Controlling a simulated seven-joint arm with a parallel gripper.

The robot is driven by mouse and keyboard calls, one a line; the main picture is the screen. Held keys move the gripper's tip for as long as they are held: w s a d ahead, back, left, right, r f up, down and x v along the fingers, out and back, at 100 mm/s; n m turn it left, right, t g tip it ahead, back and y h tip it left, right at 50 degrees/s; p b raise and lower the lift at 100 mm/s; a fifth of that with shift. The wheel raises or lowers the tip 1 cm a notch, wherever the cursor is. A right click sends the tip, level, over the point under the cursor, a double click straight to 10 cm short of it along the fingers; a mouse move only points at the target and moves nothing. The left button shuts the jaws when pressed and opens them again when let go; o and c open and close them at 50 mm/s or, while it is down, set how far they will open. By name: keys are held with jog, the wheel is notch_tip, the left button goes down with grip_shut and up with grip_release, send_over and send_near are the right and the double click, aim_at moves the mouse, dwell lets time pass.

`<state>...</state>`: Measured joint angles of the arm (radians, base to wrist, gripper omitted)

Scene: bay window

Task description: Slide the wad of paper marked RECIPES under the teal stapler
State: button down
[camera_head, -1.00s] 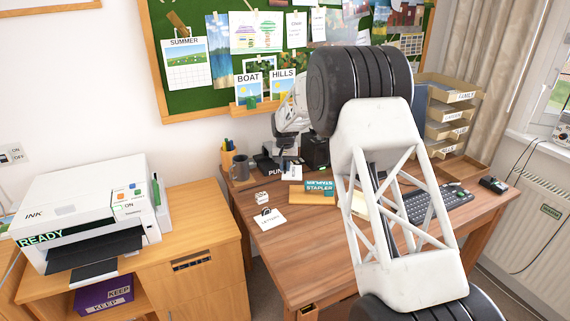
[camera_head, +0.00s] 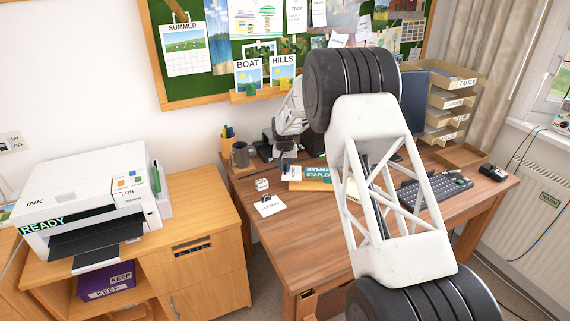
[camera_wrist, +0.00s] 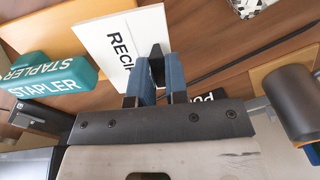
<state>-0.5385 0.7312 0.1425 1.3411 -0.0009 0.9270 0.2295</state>
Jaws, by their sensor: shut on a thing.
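The wad of paper (camera_wrist: 105,38) is a white pad with "RECI" readable on it in the wrist view. In the head view the stapler (camera_head: 319,173) sits right of my gripper (camera_head: 288,166), near the back of the desk.
A wooden board (camera_head: 306,186) lies by the stapler. A dark mug (camera_wrist: 290,100) and a black punch (camera_wrist: 202,98) stand close to my gripper. A clipped paper (camera_head: 269,206) lies in front, a keyboard (camera_head: 437,188) to the right. The front of the desk (camera_head: 300,240) is clear.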

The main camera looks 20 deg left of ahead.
aim_at(295, 172)
jog(key=shift+f, duration=1.35)
jog(key=shift+f, duration=0.1)
jog(key=shift+w+d, duration=0.3)
jog(key=shift+d, duration=0.7)
jog(key=shift+w+d, duration=0.3)
jog(key=shift+d, duration=0.65)
dwell(0.4)
jog(key=shift+f, duration=0.1)
dwell(0.8)
jog(key=c, duration=1.1)
grip_release()
jog(key=shift+o, duration=0.2)
jog(key=shift+r, duration=3.5)
